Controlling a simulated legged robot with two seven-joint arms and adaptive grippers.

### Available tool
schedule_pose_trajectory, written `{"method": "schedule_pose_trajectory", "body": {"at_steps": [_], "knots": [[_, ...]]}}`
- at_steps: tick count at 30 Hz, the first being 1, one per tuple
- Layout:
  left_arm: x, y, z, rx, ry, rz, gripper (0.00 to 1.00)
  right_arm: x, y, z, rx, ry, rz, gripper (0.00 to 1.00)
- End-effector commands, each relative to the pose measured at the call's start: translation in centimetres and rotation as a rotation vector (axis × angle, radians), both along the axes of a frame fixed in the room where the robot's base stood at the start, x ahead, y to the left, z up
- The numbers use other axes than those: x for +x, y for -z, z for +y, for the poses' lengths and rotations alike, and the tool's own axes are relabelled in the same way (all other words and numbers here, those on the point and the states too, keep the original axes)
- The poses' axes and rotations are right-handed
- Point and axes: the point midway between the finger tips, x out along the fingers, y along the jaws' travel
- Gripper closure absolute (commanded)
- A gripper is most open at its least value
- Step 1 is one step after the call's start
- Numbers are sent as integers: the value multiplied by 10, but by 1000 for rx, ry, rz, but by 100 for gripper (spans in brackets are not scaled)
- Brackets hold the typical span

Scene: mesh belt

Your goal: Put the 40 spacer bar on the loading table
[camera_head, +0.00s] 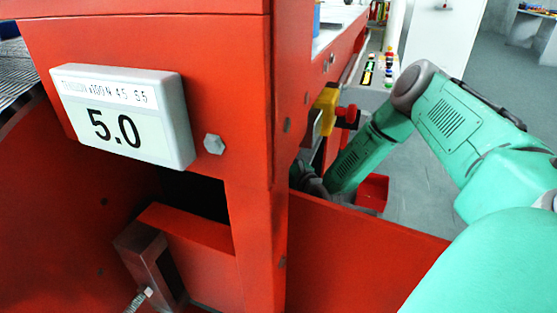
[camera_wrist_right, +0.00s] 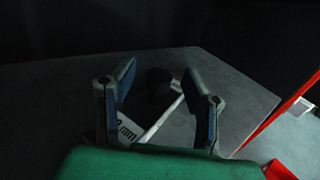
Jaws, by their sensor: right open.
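My right gripper (camera_wrist_right: 161,76) is open in the right wrist view, its two fingers spread apart. Between and below the fingers lies a pale bar (camera_wrist_right: 163,120) with a white label (camera_wrist_right: 127,131) ending in "0 mm"; the rest of the label is hidden, so I cannot tell its full number. A dark rounded shape (camera_wrist_right: 158,84) is at the bar's far end. In the head view my right arm reaches behind the red machine post, which hides the gripper. My left gripper is not in view. I cannot identify the loading table for certain.
A red machine frame (camera_head: 250,120) fills the left and middle, with a display (camera_head: 125,115) reading 5.0. A red panel (camera_head: 360,250) stands below that arm. Grey floor lies beyond.

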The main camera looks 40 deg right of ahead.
Motion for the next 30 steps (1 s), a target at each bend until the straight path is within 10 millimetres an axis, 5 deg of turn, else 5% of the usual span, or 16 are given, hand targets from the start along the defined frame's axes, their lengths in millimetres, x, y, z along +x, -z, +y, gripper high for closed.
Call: {"method": "schedule_pose_trajectory", "body": {"at_steps": [18, 30], "knots": [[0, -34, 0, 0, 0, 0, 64, -104, 0, 14, 3, 1, 4, 58], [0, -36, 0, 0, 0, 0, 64, -118, 0, 16, 0, 0, 0, 58]]}}
